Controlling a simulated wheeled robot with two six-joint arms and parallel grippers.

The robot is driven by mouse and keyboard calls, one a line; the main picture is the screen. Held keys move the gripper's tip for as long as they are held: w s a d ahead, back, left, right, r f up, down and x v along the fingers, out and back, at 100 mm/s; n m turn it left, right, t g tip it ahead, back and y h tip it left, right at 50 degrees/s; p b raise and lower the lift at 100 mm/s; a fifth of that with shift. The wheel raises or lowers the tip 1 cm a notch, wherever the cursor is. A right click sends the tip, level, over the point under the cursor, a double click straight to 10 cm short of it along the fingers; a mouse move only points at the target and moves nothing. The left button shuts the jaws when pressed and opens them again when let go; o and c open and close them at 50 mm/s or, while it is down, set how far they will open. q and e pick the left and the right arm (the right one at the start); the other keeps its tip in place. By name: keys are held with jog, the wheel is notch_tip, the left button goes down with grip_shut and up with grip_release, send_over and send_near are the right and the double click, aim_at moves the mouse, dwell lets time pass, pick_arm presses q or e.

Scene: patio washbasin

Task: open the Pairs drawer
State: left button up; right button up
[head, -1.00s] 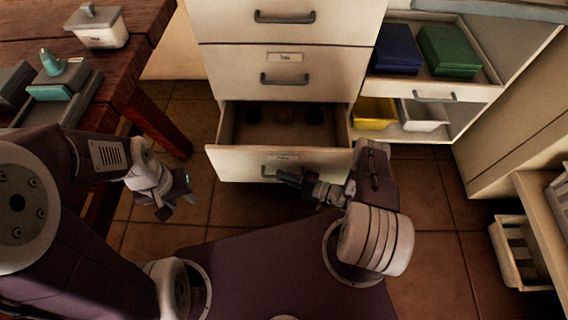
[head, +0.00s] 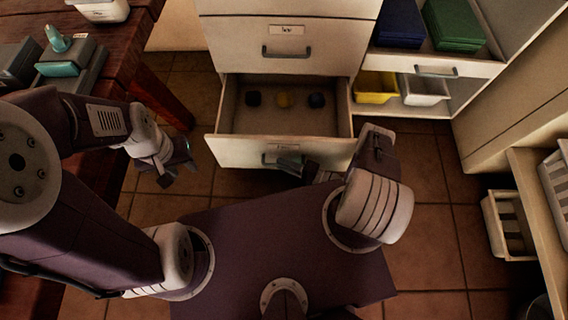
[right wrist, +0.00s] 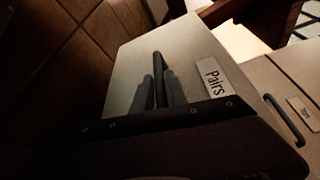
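The Pairs drawer (head: 240,152) is the lowest drawer of the white cabinet and stands well out, with its inside in view. Part of the handle is hidden by the fingers. My left gripper (head: 178,172) hangs empty over the floor left of the drawer, its fingers apart.
A shelf to the right holds a yellow bin (head: 376,88) and a white bin (head: 424,88). A wooden table (head: 135,65) stands left. Tiled floor is free around the drawer.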

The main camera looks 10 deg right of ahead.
jog(key=shift+o, duration=0.7)
jog(key=shift+s+d, duration=0.1)
jog(key=shift+d, duration=0.05)
jog(key=p+v, duration=0.2)
jog(key=v, duration=0.6)
jog(key=shift+s+d, duration=0.25)
